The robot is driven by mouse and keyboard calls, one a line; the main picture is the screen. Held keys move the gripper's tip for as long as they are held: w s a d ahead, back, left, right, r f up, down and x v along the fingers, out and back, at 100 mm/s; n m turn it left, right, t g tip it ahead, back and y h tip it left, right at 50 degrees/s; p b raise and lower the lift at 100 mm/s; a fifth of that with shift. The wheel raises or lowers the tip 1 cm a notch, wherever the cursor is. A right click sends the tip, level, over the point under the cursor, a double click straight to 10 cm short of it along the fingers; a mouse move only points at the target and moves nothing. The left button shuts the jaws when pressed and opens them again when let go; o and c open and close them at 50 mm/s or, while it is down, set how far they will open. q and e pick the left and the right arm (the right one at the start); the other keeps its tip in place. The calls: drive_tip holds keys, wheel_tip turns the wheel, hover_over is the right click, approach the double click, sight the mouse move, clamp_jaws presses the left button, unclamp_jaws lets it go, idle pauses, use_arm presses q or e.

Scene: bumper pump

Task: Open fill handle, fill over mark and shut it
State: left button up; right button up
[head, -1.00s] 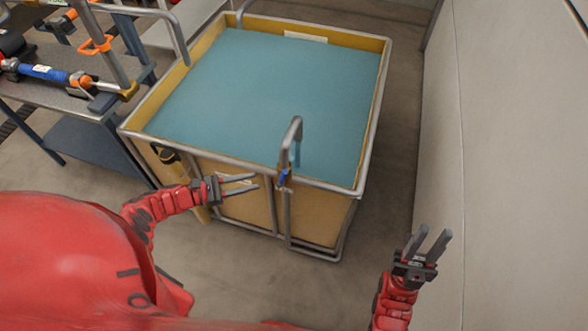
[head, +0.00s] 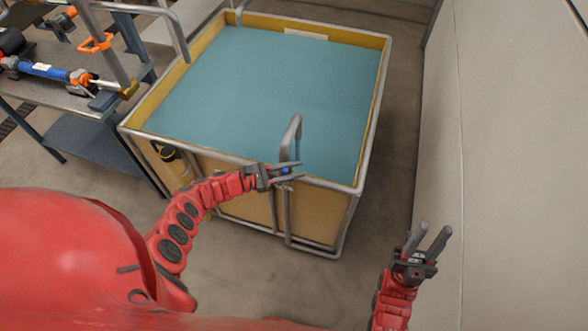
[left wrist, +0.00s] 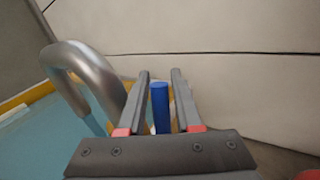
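The blue fill handle (head: 286,170) sits on the curved metal fill pipe (head: 292,137) at the front rim of the tank (head: 375,105). My left gripper (head: 290,170) is at the handle with its fingers open. In the left wrist view the handle (left wrist: 160,108) stands between the two open fingers (left wrist: 161,95), with a gap visible on the left side. The pipe's bend (left wrist: 92,78) is to the left of the fingers. My right gripper (head: 428,242) is open and empty, away from the tank at the lower right. I cannot make out a fill mark.
The tank holds blue-green water (head: 270,90). A metal workbench (head: 65,90) with tools stands at the left. A pale wall (head: 510,150) runs along the right side. Bare floor (head: 250,270) lies in front of the tank.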

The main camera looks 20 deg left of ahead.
use_arm(q)
clamp_jaws()
idle(1.3)
